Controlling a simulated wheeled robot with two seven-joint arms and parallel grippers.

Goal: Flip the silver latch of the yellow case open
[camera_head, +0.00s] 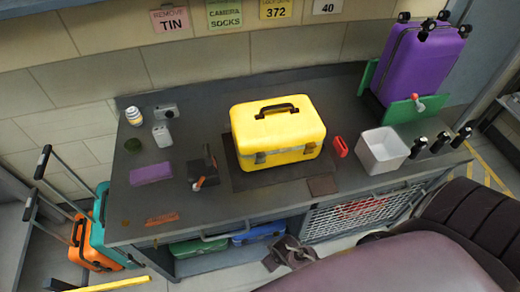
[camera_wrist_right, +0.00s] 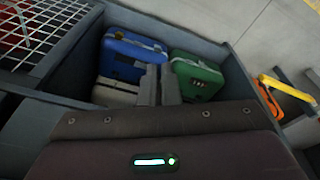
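The yellow case (camera_head: 278,128) stands upright on a dark mat in the middle of the dark counter, with its lid closed and its black handle on top. Two small silver-grey latches, a left latch (camera_head: 260,157) and a right latch (camera_head: 310,148), show on its front face; both look shut, though they are small. My right gripper (camera_head: 284,253) is low in front of the counter, below and apart from the case. In the right wrist view its two fingers (camera_wrist_right: 160,86) are slightly apart with nothing between them. My left gripper is not in view.
A red object (camera_head: 340,147) and a white bin (camera_head: 382,150) stand right of the case. A black device (camera_head: 203,168) and a purple block (camera_head: 152,173) lie left of it. A purple suitcase (camera_head: 420,60) stands at the back right. Blue (camera_wrist_right: 133,58) and green (camera_wrist_right: 196,76) cases sit below the counter.

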